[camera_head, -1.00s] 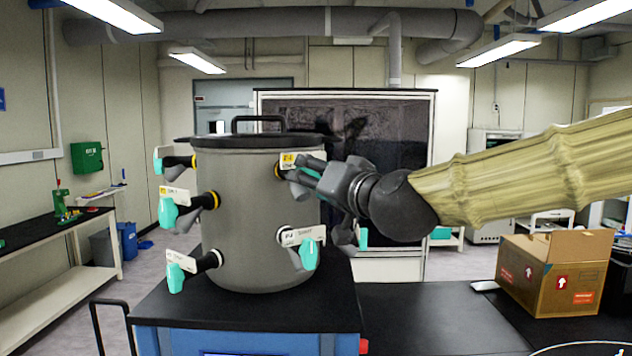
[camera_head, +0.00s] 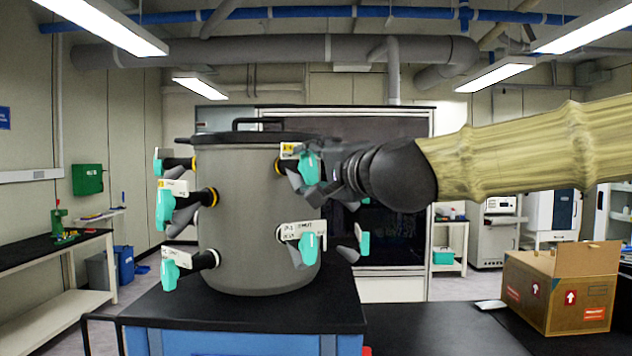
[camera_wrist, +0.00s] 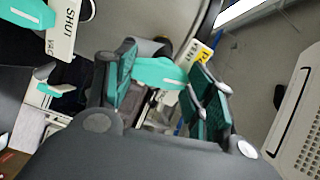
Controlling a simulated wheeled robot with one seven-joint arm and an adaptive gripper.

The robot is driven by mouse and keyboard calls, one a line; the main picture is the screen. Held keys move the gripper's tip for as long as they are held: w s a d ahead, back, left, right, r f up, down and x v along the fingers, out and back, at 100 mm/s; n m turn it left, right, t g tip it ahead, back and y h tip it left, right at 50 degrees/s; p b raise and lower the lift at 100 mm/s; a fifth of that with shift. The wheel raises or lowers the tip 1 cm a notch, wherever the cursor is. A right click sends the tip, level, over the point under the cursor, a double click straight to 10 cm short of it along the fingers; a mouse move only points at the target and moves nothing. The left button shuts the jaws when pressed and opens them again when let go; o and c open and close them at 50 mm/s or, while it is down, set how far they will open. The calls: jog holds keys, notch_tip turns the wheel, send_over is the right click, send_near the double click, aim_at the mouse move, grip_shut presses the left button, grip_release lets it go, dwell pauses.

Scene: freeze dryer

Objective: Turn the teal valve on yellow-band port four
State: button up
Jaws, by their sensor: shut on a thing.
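The teal valve (camera_head: 309,168) with a yellow-marked tag (camera_head: 288,151) sits on a yellow-banded port (camera_head: 279,166) at the upper right of the grey drum (camera_head: 240,240). Its handle looks upright in the head view. My gripper (camera_head: 318,178) reaches it from the right. In the wrist view, the teal handle (camera_wrist: 160,73) lies between the two green-padded fingers of my gripper (camera_wrist: 165,85), which are shut on it. The yellow-marked tag (camera_wrist: 195,62) shows behind the fingers. The tag's writing is too small to read surely.
Other teal valves surround the drum: upper left (camera_head: 159,162), middle left (camera_head: 165,208), lower left (camera_head: 169,275), and one below my gripper (camera_head: 312,243). The drum stands on a black-topped blue cart (camera_head: 170,310). A cardboard box (camera_head: 560,288) sits on the bench at right.

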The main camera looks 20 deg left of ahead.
jog(key=shift+m+b, duration=0.55)
jog(key=shift+m, duration=0.45)
jog(key=o, duration=1)
jog(key=v, duration=1.2)
jog(key=shift+w+d, duration=0.1)
jog(key=shift+d, duration=0.05)
